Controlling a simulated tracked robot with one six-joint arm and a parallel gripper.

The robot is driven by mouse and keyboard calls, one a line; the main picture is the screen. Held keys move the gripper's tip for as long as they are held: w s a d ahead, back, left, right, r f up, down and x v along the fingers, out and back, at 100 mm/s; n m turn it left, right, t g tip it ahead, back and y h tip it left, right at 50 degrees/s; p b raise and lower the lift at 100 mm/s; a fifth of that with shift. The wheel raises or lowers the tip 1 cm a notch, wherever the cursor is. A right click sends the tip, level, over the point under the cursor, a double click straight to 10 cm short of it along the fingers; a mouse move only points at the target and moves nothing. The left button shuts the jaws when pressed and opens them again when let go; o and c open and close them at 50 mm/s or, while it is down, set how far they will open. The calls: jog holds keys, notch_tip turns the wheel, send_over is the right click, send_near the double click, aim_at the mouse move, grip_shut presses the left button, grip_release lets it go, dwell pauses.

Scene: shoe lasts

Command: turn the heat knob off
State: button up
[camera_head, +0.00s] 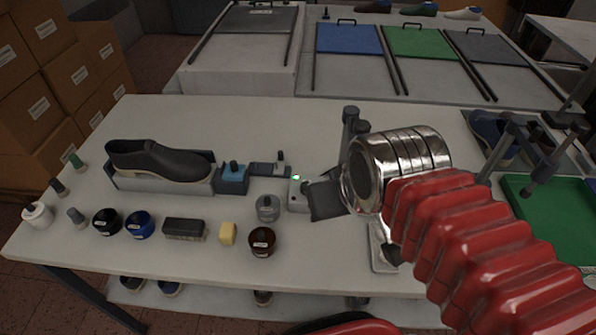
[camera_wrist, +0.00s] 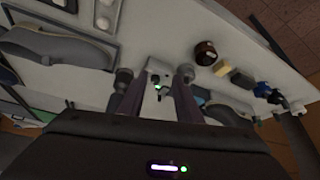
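A small white control box (camera_head: 297,195) with a lit green light stands on the workbench, right of the grey shoe holder. In the wrist view the white box (camera_wrist: 160,68) shows between my two fingers, with the green light and a small dark knob (camera_wrist: 165,91) on it. My gripper (camera_wrist: 156,78) is open, one finger on each side of the box and knob. I cannot tell whether the fingers touch either. In the head view my dark gripper body (camera_head: 325,200) covers the right part of the box, and the knob cannot be made out.
A dark shoe (camera_head: 160,160) sits in a holder at the left. A grey jar (camera_head: 267,208), a dark red jar (camera_head: 262,241), a yellow block (camera_head: 228,234) and a brush (camera_head: 185,229) stand near the front. A dark post (camera_head: 350,125) rises behind my wrist. The bench's back left is clear.

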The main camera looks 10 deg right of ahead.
jog(key=shift+w, duration=0.25)
jog(key=o, duration=0.3)
jog(key=shift+w+r, duration=0.1)
jog(key=shift+w, duration=0.05)
jog(key=m+g, duration=0.6)
jog(key=m, duration=0.1)
send_over(306, 182)
jog(key=s, duration=0.1)
jog(key=shift+s+a+f, duration=0.15)
jog(key=shift+a+f, duration=0.05)
jog(key=shift+f, duration=0.1)
notch_tip(306, 182, down, 14)
jog(key=shift+r, duration=0.1)
dwell(0.3)
